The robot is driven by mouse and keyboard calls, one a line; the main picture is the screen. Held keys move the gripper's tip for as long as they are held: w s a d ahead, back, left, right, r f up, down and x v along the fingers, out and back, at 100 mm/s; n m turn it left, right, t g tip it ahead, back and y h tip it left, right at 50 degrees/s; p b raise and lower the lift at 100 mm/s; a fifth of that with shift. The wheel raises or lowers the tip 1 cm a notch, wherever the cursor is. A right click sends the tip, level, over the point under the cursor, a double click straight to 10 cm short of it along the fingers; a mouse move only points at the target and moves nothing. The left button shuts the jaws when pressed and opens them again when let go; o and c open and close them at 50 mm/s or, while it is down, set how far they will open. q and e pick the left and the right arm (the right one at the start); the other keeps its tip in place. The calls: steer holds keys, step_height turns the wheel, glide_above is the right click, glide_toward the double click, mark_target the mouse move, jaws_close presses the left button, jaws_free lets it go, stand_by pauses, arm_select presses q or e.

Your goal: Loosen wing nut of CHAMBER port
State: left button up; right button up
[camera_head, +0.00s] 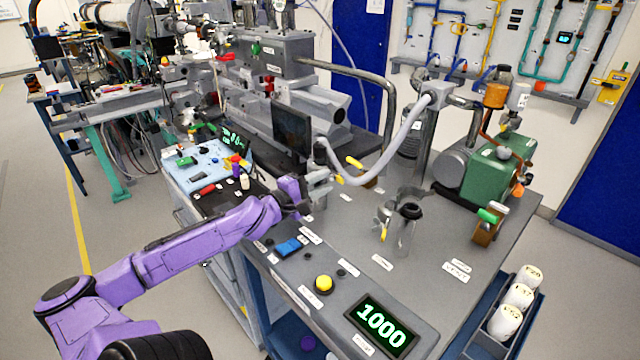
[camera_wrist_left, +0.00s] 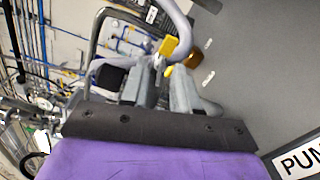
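A curved grey hose (camera_head: 385,165) runs to a port beside my left gripper, and a yellow wing nut (camera_head: 354,162) sits on the hose near that end. Its yellow part also shows in the left wrist view (camera_wrist_left: 168,46), just beyond the fingertips. My left gripper (camera_head: 322,184) is next to the port, at the left side of the grey bench. In the left wrist view (camera_wrist_left: 160,75) its fingers stand apart, with a narrow gap and no clear grip on anything. The fingers partly hide the port. I cannot read a CHAMBER label. My right gripper is out of view.
A metal fitting (camera_head: 408,225) with a yellow lever stands mid-bench. A green pump (camera_head: 500,160) is at the back right, a dark screen (camera_head: 293,130) behind the gripper. A yellow button (camera_head: 324,283) and a display reading 1000 (camera_head: 384,326) are at the front.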

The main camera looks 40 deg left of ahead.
arm_select(q)
jaws_close()
steer(key=shift+f+n, duration=0.1)
steer(key=shift+n, duration=0.3)
steer(key=shift+n+b, duration=0.7)
steer(key=shift+n, duration=0.2)
steer(key=n+b, duration=0.1)
steer(key=n, duration=0.3)
steer(key=shift+b, duration=0.35)
steer(key=n+b, duration=0.1)
steer(key=n, duration=0.3)
steer(key=shift+n+b, duration=0.9)
steer(key=shift+n, duration=0.7)
